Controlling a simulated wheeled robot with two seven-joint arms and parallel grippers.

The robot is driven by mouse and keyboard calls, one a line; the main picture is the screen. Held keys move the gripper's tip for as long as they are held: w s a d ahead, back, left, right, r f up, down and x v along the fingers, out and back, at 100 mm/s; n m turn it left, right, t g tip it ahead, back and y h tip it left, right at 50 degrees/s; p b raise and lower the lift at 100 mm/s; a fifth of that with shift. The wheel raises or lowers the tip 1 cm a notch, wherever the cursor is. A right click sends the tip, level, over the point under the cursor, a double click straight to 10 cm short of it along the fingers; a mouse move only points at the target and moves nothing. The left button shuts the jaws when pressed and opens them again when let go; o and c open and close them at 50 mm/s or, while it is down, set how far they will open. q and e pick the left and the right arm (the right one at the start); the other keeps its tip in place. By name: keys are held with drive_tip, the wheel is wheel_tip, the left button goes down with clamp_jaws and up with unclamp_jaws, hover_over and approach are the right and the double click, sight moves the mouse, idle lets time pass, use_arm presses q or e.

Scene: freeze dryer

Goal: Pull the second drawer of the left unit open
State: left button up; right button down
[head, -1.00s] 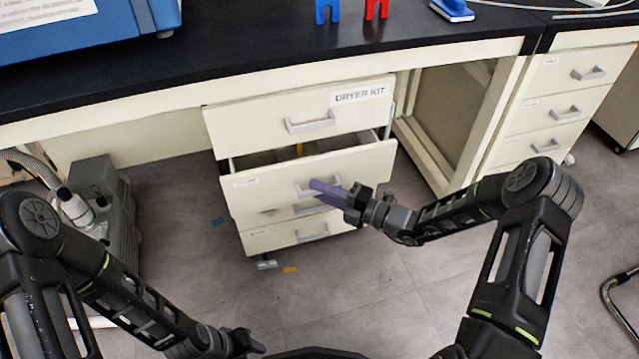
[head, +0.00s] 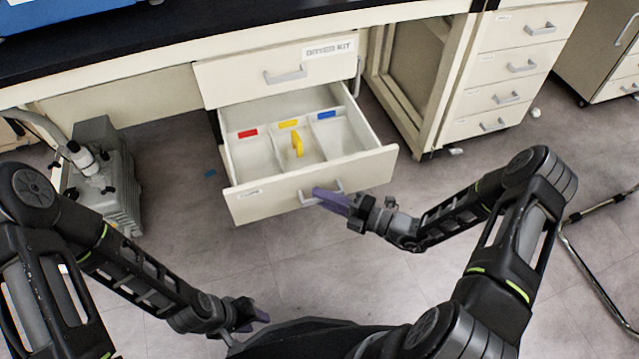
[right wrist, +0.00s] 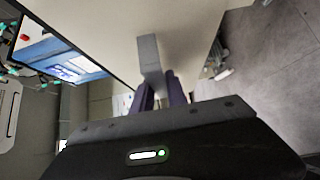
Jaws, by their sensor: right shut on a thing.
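The left unit's second drawer (head: 251,206) stands well out below the top drawer (head: 238,78) labelled DRYER KIT, which is closed. Inside are compartments with red, yellow and blue tags, and a yellow object (head: 297,144) stands in the middle one. My right gripper (head: 330,200) is at the second drawer's front, shut on its grey handle (head: 308,198). The right wrist view shows the handle (right wrist: 149,55) running down between the purple fingers (right wrist: 160,92). My left gripper (head: 262,318) is low in front, away from the drawer; its finger gap is not clear.
A black-topped bench (head: 200,50) runs above the drawers. A grey pump (head: 103,175) with a hose stands on the floor at left. Another drawer unit (head: 500,75) is at right, and a metal chair frame (head: 590,270) stands at far right. Floor in front is open.

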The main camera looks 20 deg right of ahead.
drive_tip(key=shift+s, duration=0.35)
drive_tip(key=c, duration=1.3)
unclamp_jaws()
drive_tip(key=p+v, duration=0.1)
drive_tip(key=v, duration=0.6)
drive_tip(key=shift+s+d, duration=0.25)
drive_tip(key=shift+d, duration=0.05)
